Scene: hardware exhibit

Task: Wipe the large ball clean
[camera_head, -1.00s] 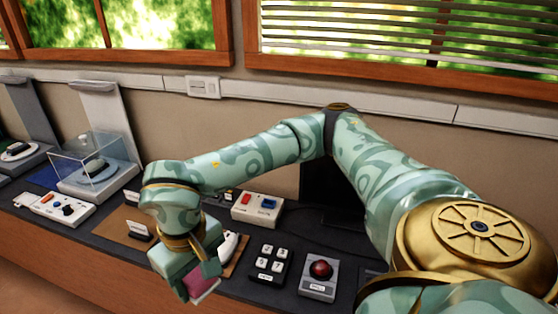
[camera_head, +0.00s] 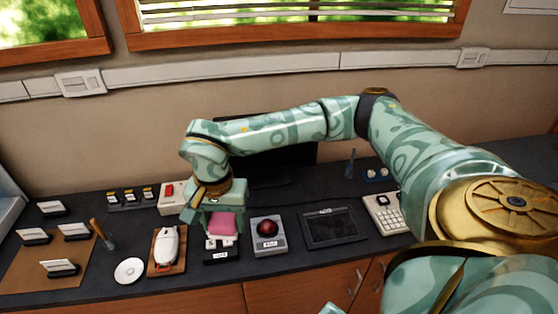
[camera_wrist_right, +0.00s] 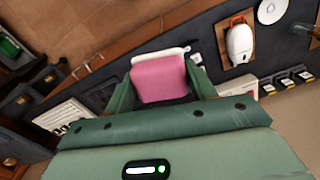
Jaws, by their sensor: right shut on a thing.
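The large ball is the dark red ball (camera_head: 267,228) of a trackball set in a grey box (camera_head: 268,245) on the dark counter. My right gripper (camera_head: 222,224) is shut on a pink cloth or sponge (camera_head: 223,223) and holds it just left of the trackball, over a dark keypad block (camera_head: 220,254). In the right wrist view the pink thing (camera_wrist_right: 159,78) sits between the two green fingers (camera_wrist_right: 160,85), with a pale edge at its far side. The ball cannot be made out in that view.
Left of the keypad are a white mouse (camera_head: 167,246) on a wooden board and a white disc (camera_head: 129,270). Right of the trackball lie a black tablet (camera_head: 331,227) and a calculator-like keypad (camera_head: 384,212). A dark screen (camera_head: 270,160) stands behind my arm.

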